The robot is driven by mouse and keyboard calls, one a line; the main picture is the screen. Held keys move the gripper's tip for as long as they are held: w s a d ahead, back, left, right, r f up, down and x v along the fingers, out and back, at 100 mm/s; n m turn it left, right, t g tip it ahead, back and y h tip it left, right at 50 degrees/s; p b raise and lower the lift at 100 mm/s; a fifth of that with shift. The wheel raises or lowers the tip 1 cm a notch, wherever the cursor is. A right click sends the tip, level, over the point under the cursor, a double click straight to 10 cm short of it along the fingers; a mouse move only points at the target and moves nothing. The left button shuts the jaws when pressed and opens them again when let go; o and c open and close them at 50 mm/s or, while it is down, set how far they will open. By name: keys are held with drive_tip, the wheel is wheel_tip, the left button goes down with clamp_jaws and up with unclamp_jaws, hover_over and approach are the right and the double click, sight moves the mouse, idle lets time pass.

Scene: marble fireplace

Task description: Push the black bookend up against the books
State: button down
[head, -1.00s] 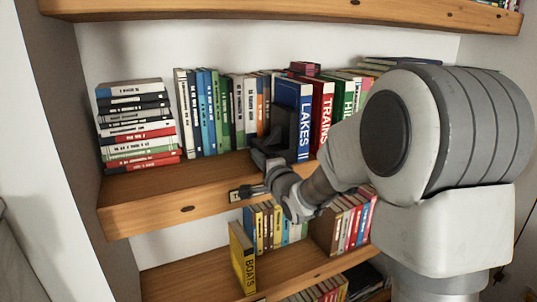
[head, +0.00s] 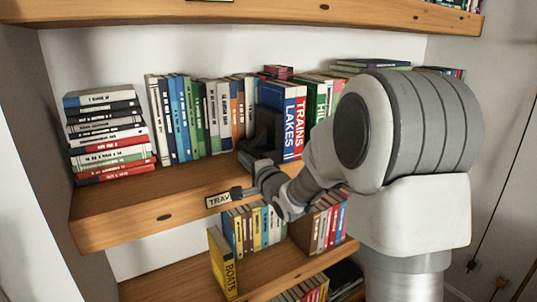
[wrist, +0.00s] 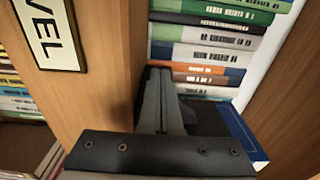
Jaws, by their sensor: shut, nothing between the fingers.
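The black bookend (head: 265,130) stands upright on the middle shelf, just left of the blue LAKES book (head: 291,133). It looks to be against that book, though the contact line is hidden. The red TRAINS book (head: 300,122) stands right beside LAKES. My gripper (head: 262,163) is at the bookend's lower front; the head view does not show clearly where it touches. In the wrist view my gripper (wrist: 163,88) has its fingers shut together with nothing between them, beside the dark bookend (wrist: 205,120) and the blue cover (wrist: 237,132).
A row of books (head: 195,115) stands to the left, and a flat stack (head: 108,135) lies at the shelf's left end. The shelf front (head: 150,218) carries a TRAVEL plate (head: 219,200). The shelf strip before the row is bare. More books (head: 252,228) stand below.

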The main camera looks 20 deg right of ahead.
drive_tip(key=shift+w+d+f+p, duration=0.1)
drive_tip(key=shift+w+d+p, duration=0.15)
drive_tip(key=shift+d, duration=0.7)
drive_tip(key=shift+w+d+f+p, duration=0.1)
drive_tip(key=shift+w+d+p, duration=0.1)
drive_tip(key=shift+d, duration=0.7)
drive_tip(key=shift+a, duration=0.15)
drive_tip(key=shift+s+a+r+b, duration=0.1)
drive_tip(key=shift+s+a+b, duration=0.2)
drive_tip(key=shift+a, duration=0.55)
drive_tip(key=shift+s+a+b, duration=0.15)
drive_tip(key=shift+a+b, duration=0.1)
drive_tip(key=shift+a, duration=0.6)
drive_tip(key=p+v, duration=0.1)
drive_tip(key=v, duration=1.3)
drive_tip(key=shift+d, duration=0.2)
